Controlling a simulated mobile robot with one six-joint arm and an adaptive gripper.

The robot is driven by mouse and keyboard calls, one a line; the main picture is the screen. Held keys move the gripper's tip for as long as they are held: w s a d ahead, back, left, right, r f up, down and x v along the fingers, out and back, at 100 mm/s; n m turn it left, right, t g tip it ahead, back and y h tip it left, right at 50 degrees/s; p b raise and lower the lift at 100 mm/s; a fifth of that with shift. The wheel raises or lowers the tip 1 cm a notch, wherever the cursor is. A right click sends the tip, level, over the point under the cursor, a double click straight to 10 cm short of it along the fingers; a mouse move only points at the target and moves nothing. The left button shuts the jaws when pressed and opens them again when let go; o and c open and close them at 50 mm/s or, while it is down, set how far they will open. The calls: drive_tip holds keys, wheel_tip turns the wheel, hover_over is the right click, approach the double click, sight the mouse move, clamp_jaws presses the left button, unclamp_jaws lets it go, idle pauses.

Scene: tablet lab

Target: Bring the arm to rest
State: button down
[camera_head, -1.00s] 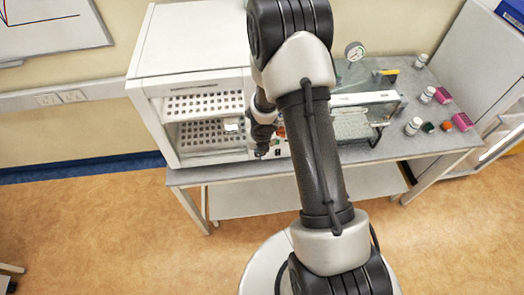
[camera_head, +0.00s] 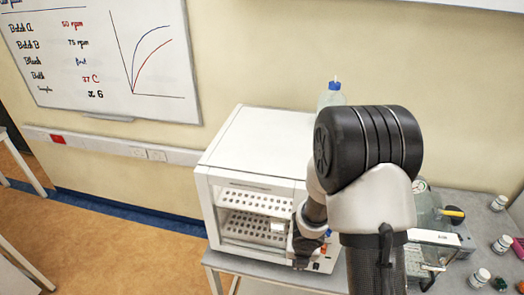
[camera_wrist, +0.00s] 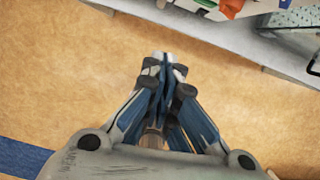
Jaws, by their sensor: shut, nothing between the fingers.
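My gripper (camera_wrist: 163,58) is shut and empty in the wrist view, its fingertips together above the orange-brown floor. In the head view my arm rises at the right, bends at a dark elbow joint, and its wrist end hangs in front of the right side of a white cabinet (camera_head: 255,145). The gripper fingers are hard to make out there. The cabinet has an open-looking front with perforated shelves, and a small pale item (camera_head: 278,226) sits on one of them.
The bench edge also crosses the top of the wrist view (camera_wrist: 215,38). A whiteboard (camera_head: 105,55) hangs on the wall.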

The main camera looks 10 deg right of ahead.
drive_tip(key=s+d+r+m+t+h+b, duration=0.2)
drive_tip(key=s+d+r+m+h+b, duration=0.3)
drive_tip(key=m+b, duration=1.1)
drive_tip(key=s+a+f+m+y+b, duration=0.2)
drive_tip(key=s+a+f+m+b, duration=0.1)
drive_tip(key=s+m+b, duration=0.5)
drive_tip(key=s+a+f+m+y+b, duration=0.3)
drive_tip(key=s+a+m+b, duration=0.1)
drive_tip(key=s+m+b, duration=0.4)
drive_tip(key=shift+s+m+y, duration=0.3)
drive_tip(key=shift+s+m, duration=0.05)
drive_tip(key=shift+m, duration=0.35)
drive_tip(key=c, duration=2.3)
unclamp_jaws()
